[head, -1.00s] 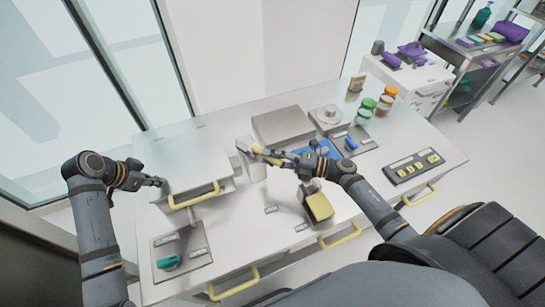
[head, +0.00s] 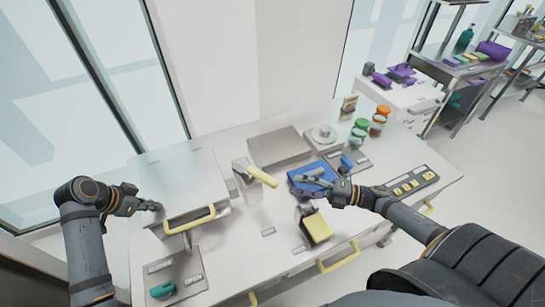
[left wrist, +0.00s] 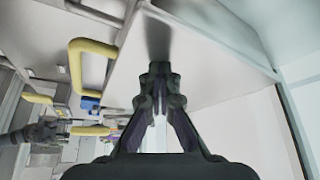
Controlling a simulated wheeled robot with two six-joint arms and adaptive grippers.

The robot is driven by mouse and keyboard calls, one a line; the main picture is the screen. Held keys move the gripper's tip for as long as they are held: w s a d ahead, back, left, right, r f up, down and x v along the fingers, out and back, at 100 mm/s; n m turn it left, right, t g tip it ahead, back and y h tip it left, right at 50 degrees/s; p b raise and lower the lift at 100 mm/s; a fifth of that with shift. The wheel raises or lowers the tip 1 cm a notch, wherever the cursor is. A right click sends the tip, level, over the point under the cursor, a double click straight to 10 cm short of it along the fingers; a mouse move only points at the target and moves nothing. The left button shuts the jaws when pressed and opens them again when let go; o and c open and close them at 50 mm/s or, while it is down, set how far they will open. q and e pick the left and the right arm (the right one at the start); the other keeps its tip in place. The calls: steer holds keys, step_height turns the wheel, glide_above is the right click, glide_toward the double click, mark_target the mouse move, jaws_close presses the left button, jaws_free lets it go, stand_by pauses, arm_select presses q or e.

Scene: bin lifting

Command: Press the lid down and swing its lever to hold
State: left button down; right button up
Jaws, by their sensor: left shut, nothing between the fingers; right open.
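A light grey box-like lid (head: 185,180) with a yellow front handle (head: 190,219) is at the left of the bench. Its pale side panel (left wrist: 210,75) and handle (left wrist: 88,65) show in the left wrist view. My left gripper (head: 157,206) is shut and empty at the lid's left front corner; I cannot tell if it touches. Its closed fingertips (left wrist: 160,72) overlap the panel in the wrist view. A lever with a yellow grip (head: 263,177) sits on a grey bracket right of the lid. My right gripper (head: 318,182) is open, right of the lever, above a blue tray (head: 302,188).
A yellow-faced block (head: 317,229) stands near the front. A flat grey box (head: 280,146), green-lidded and orange-lidded jars (head: 378,122) are behind.

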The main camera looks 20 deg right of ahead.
steer(key=shift+s+d, duration=0.45)
steer(key=shift+d, duration=0.1)
steer(key=shift+s+a+f, duration=0.1)
steer(key=shift+a+f, duration=0.05)
steer(key=shift+a, duration=0.05)
steer(key=shift+c, duration=1.4)
steer(key=s+a+m+t, duration=0.1)
steer(key=a, duration=0.1)
steer(key=s+a+f+t+h, duration=0.1)
steer(key=s+a, duration=0.1)
steer(key=a, duration=0.1)
steer(key=s+a+f+m+t, duration=0.1)
steer(key=a, duration=0.1)
steer(key=shift+s+a+f+m+h, duration=0.2)
steer(key=shift+a+m+h, duration=0.1)
steer(key=shift+a, duration=0.1)
jaws_close()
steer(key=shift+s+a+r+m+t+h, duration=0.4)
steer(key=shift+s+a+m+t+h, duration=0.35)
steer(key=shift+h, duration=0.65)
steer(key=shift+s+a+r+m+t+h, duration=0.55)
steer(key=shift+m+h, duration=0.35)
steer(key=shift+h, duration=0.5)
steer(key=shift+s+a+r+m+t+h, duration=0.3)
steer(key=shift+s+a+m+t+h, duration=0.35)
steer(key=shift+h, duration=0.75)
